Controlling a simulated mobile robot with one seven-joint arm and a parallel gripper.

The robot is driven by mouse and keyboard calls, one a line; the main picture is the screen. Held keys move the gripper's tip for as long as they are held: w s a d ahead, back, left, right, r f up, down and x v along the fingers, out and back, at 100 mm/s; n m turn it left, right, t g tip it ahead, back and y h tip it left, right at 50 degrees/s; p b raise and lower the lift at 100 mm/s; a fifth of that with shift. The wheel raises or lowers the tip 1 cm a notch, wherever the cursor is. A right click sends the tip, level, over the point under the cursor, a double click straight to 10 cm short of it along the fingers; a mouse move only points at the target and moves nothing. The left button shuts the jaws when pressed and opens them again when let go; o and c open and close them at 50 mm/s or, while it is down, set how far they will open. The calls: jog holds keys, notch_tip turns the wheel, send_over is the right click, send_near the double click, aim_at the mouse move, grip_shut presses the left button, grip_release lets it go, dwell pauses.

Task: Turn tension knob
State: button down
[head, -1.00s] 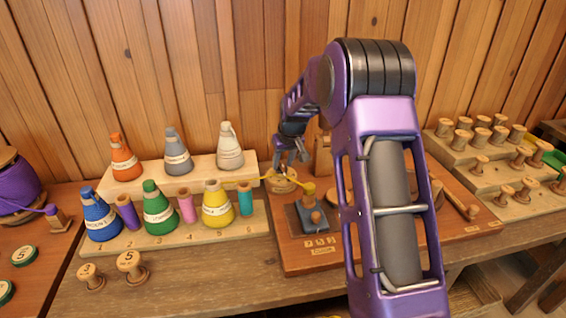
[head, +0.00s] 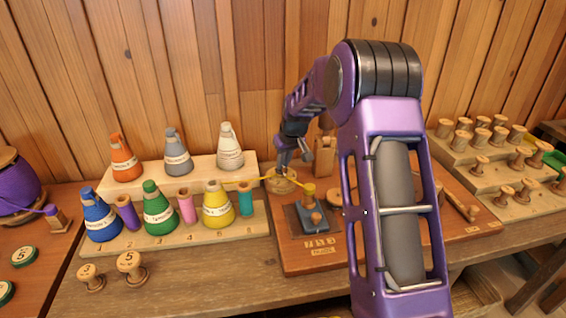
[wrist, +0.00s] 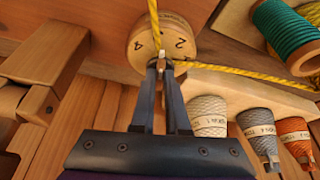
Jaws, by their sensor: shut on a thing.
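The tension knob (head: 281,185) is a round wooden dial on the brown board, behind the small blue-grey block. In the wrist view the knob (wrist: 172,28) shows the numbers 2 and 4 on its face. My gripper (head: 283,168) reaches down to it from above. In the wrist view my gripper (wrist: 162,66) is shut on a small light part at the knob's middle. The fingertips hide most of that part. Yellow thread (wrist: 235,71) runs past the fingertips, close to the knob.
A blue-grey block (head: 310,217) with a yellow-topped peg stands in front of the knob. Thread cones, such as the yellow cone (head: 217,204), stand in racks to the left. An upright wooden block (head: 324,155) is behind the knob at right. Wooden spools (head: 463,137) fill stepped racks far right.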

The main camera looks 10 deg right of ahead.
jog(key=n, duration=0.2)
jog(key=n+y, duration=0.1)
jog(key=n, duration=0.1)
jog(key=n+g+y+p, duration=0.1)
jog(key=shift+w+d+n, duration=0.2)
jog(key=shift+d+n, duration=0.2)
jog(key=n+g+p, duration=0.1)
jog(key=n, duration=0.2)
jog(key=shift+w+d+y, duration=0.1)
jog(key=shift+w+y, duration=0.05)
jog(key=shift+y, duration=0.25)
jog(key=shift+w+n+g+p, duration=0.15)
jog(key=shift+n+g+p, duration=0.5)
jog(key=shift+n, duration=0.95)
jog(key=shift+d, duration=0.1)
jog(key=c, duration=0.9)
grip_release()
